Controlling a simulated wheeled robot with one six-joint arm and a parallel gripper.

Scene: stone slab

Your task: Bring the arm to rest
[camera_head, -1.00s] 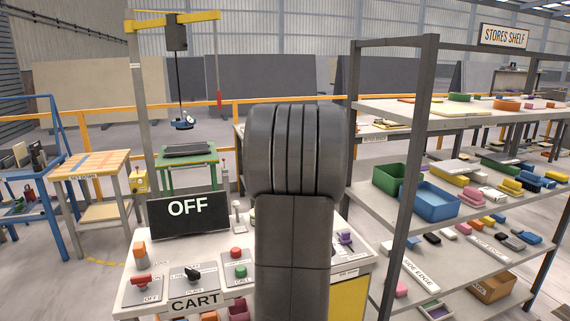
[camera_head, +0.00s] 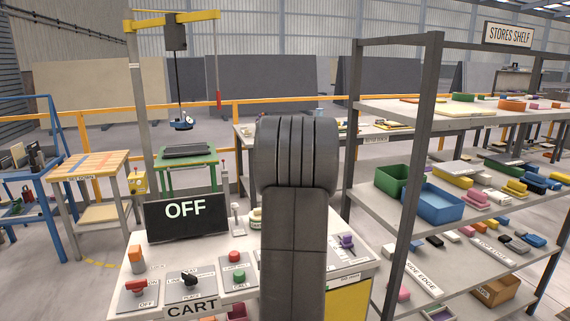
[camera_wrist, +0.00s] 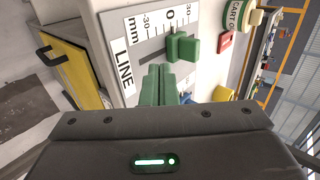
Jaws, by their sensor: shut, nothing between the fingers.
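My arm (camera_head: 294,225) rises in the middle of the head view and hides my gripper there. In the wrist view my gripper (camera_wrist: 158,82) is shut, its two green fingers together with nothing between them. Its fingertips are close to a green slider knob (camera_wrist: 183,48) on a scale plate marked LINE and mm (camera_wrist: 128,52). The knob stands near the 0 mark. I cannot tell whether the fingertips touch it.
The cart (camera_head: 128,290) carries switches, buttons and a display (camera_head: 187,217) reading OFF. A stores shelf (camera_head: 385,196) with bins and small parts stands close on the right. A green table (camera_head: 185,176) and a wooden table (camera_head: 90,165) stand behind to the left.

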